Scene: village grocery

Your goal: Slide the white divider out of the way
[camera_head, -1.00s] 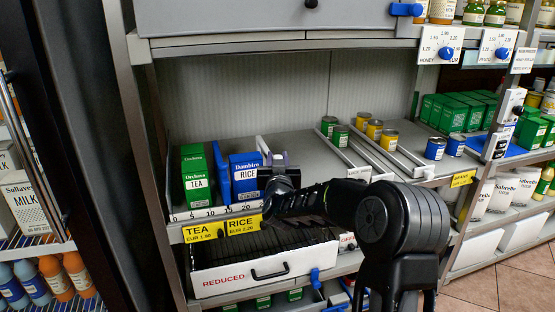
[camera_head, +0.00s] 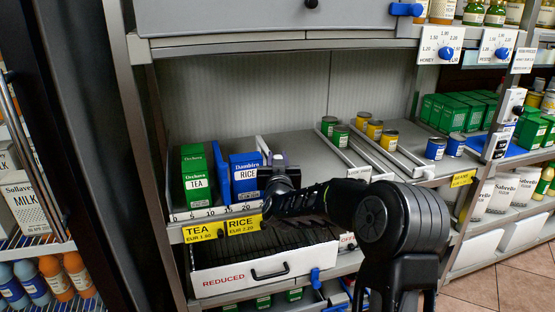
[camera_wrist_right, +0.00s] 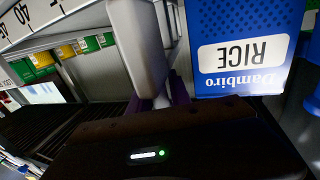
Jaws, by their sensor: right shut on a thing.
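The white divider (camera_head: 261,146) stands on the shelf just right of the blue RICE box (camera_head: 245,168), its front end at my gripper. In the right wrist view the divider (camera_wrist_right: 138,45) is a large pale upright piece close to the camera, left of the RICE box (camera_wrist_right: 245,45). My right gripper (camera_head: 279,160) is at the shelf's front edge, shut on the divider's front end. Its dark purple fingertips (camera_wrist_right: 160,95) show on either side of the divider's lower part, and the exact contact is partly hidden. My left gripper is not in view.
A green TEA box (camera_head: 196,182) stands left of the RICE box, with a blue upright piece (camera_head: 220,175) between them. The shelf right of the divider is bare up to several cans (camera_head: 340,133) and other dividers. A REDUCED drawer (camera_head: 250,274) is below.

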